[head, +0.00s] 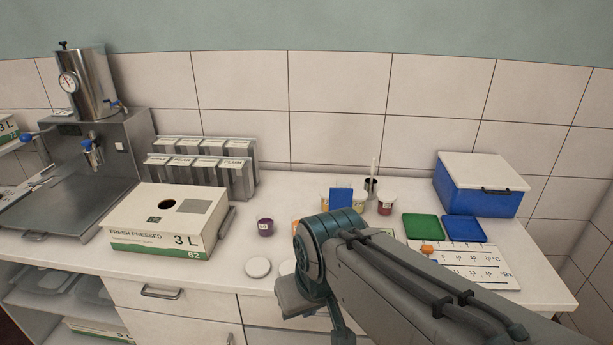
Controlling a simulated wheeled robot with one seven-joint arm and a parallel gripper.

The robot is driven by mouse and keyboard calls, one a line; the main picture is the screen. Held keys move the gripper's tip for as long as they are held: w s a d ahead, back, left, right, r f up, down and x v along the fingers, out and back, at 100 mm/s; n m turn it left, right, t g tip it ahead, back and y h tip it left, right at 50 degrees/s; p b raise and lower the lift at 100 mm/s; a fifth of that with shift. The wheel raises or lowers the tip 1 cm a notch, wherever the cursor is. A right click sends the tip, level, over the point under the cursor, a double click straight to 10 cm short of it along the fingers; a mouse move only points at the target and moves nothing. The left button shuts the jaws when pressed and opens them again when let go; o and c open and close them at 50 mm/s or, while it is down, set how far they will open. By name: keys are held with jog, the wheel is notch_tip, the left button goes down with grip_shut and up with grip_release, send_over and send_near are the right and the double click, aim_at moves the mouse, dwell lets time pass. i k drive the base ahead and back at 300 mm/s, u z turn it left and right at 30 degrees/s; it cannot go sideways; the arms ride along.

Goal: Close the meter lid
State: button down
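I cannot pick out the meter or its lid for certain; my arm covers the middle of the worktop. A small blue square panel (341,198) stands up just behind my arm, and I cannot tell whether it belongs to the meter. A bit of orange (296,226) shows at the left edge of my arm. The end of my arm hangs over the front of the counter, with my gripper (318,300) only partly seen. Its fingertips cannot be made out, nor whether it is open or shut.
A carton (167,224), a purple cup (265,227) and a white disc (258,267) are left of my arm. Green (422,227) and blue (464,229) trays, a scale card (470,270) and a blue box (480,194) are right. A steel machine (90,150) stands far left.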

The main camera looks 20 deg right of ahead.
aim_at(339, 197)
jog(key=z, duration=0.25)
jog(key=i, duration=0.85)
jog(key=z, duration=0.65)
